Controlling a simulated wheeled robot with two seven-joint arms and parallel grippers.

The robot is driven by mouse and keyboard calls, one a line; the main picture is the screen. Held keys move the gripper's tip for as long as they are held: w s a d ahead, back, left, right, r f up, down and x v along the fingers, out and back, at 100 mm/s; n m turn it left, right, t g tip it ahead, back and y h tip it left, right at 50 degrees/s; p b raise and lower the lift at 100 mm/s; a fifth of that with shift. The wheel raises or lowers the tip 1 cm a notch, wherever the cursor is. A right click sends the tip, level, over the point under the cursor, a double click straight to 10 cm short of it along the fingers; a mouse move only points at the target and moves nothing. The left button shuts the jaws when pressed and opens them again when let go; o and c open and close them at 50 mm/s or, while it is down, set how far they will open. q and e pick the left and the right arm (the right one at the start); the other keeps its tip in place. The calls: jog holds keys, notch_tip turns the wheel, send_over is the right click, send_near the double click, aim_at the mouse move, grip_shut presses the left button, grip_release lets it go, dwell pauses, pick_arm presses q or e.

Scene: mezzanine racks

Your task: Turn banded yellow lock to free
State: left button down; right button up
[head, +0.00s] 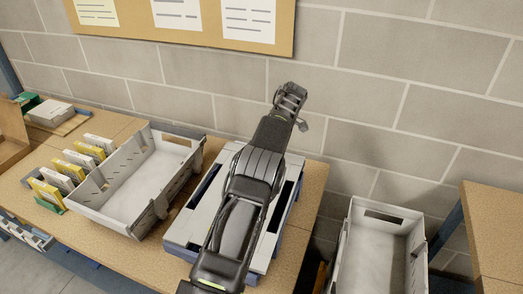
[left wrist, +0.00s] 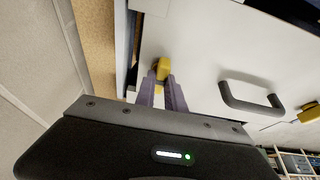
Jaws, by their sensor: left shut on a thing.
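In the left wrist view, my left gripper (left wrist: 163,92) is shut on a small yellow lock (left wrist: 163,68) on a pale flat panel (left wrist: 200,45). The fingers cover part of the lock, and I cannot make out a band on it. A second yellow piece (left wrist: 309,107) shows at the right edge, apart from the gripper. In the head view, my arm crosses a pale unit with blue sides (head: 184,232) on the bench. My gripper's fingers and the lock cannot be made out there. My right gripper is in neither view.
A dark grey handle (left wrist: 250,98) stands out from the panel, right of the gripper. A grey open bin (head: 130,190) sits left of the pale unit, beside yellow and white packs (head: 62,180). Another grey bin (head: 378,255) stands at the right. A block wall (head: 400,100) rises behind.

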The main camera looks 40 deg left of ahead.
pick_arm(q)
jog(key=c, duration=1.4)
grip_release()
